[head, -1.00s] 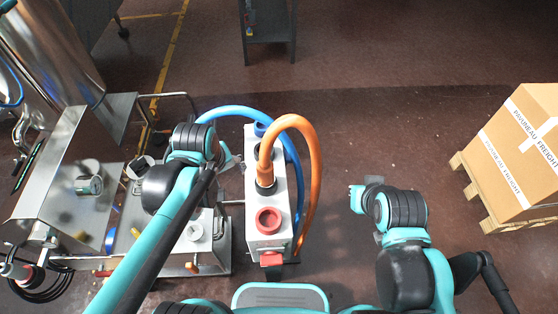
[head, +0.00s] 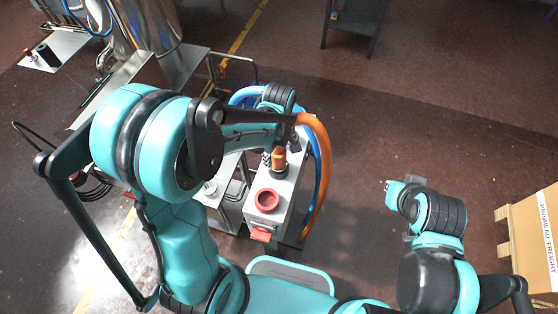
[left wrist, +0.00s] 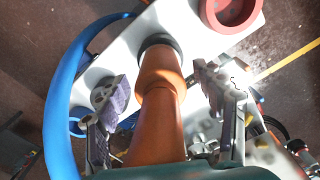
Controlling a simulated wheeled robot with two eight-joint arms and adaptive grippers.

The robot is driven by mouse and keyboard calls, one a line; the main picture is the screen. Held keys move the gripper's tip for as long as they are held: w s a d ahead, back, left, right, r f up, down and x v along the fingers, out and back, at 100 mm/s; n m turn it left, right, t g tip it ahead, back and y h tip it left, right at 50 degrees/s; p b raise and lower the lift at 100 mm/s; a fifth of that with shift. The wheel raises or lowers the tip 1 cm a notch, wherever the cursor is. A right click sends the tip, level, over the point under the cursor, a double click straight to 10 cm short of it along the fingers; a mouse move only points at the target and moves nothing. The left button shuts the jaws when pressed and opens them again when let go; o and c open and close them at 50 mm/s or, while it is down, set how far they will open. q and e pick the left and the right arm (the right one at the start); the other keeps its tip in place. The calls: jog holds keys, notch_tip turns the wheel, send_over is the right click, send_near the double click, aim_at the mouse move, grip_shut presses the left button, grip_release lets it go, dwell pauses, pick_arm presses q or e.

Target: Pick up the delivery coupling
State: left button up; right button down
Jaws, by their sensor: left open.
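The orange coupling (head: 279,157) stands in a dark collar on top of the white box (head: 289,188), with the orange hose (head: 321,165) curving down on the right. I take it as the delivery coupling. In the left wrist view the orange coupling (left wrist: 160,95) runs up the middle to the dark collar. My left gripper (left wrist: 160,84) is open, one finger on each side of it, with a visible gap on the right. In the head view my left arm partly hides the left gripper (head: 281,149). My right gripper (head: 392,187) is right of the box, apart from it; its fingers are unclear.
A red-ringed socket (head: 267,200) is at the box's near end. A blue hose (left wrist: 60,120) loops close beside my left gripper. Metal equipment (head: 150,40) stands at the left, and a carton on a pallet (head: 503,235) at the right. Floor behind my right arm is clear.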

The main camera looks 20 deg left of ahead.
pick_arm(q)
notch_tip(320, 180, down, 2)
jog(key=shift+f, duration=0.1)
jog(key=shift+c, duration=0.2)
grip_shut()
